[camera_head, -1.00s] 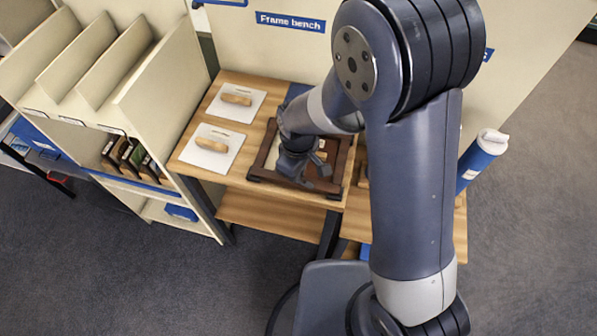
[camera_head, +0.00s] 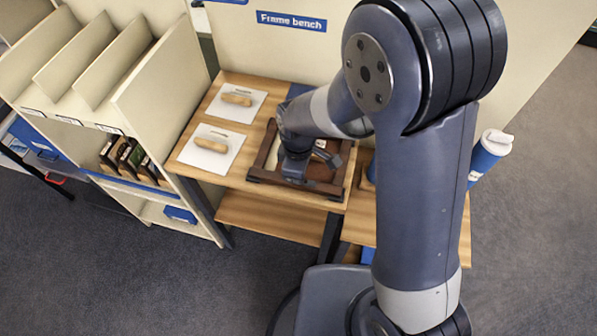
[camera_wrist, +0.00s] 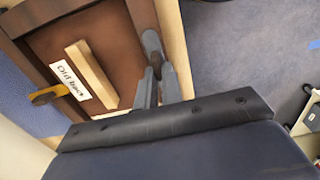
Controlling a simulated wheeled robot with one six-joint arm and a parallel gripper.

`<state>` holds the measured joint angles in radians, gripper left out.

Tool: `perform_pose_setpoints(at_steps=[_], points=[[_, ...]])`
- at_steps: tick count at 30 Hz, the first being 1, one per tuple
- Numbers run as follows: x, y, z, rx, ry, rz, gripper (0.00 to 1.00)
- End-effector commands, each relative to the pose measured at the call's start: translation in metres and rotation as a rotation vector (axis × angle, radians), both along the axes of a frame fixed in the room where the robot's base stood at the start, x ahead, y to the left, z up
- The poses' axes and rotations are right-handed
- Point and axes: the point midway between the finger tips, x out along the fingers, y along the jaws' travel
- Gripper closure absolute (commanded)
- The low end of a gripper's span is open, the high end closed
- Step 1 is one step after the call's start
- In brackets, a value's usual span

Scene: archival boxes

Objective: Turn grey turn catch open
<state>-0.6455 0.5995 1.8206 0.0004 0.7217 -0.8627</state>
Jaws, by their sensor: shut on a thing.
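The picture frame (camera_head: 255,176) lies on the bench, its dark wooden rim around a brown backing (camera_wrist: 110,38). The grey turn catch (camera_wrist: 151,43) is on the frame's rim in the wrist view. My gripper (camera_wrist: 156,76) is shut on it, with the fingers partly hiding the catch. In the head view my gripper (camera_head: 297,166) is low over the frame, and the catch cannot be made out there. A yellow turn catch (camera_wrist: 49,93) sits on the opposite rim, its tip reaching over the backing. A pale wooden bar (camera_wrist: 91,75) and a white label (camera_wrist: 70,80) are on the backing.
Two white boards with wooden handles (camera_head: 237,104) (camera_head: 212,150) lie on the bench left of the frame. A cream divided shelf (camera_head: 165,95) stands farther left. A blue cylinder with a white top (camera_head: 486,155) stands at right. A cream panel rises behind.

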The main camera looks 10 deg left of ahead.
Motion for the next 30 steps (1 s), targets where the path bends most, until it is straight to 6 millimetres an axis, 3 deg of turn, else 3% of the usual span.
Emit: perform_pose_setpoints(at_steps=[3,4,12,22,30], points=[[0.0,0.0,0.0,0.001,-0.001,0.002,1.0],[0.0,0.0,0.0,0.0,-0.001,0.002,0.91],[0.0,0.0,0.0,0.0,-0.001,0.0,0.71],[0.001,0.0,0.007,0.001,-0.002,0.0,0.71],[0.001,0.001,0.053,0.004,-0.006,0.0,0.71]])
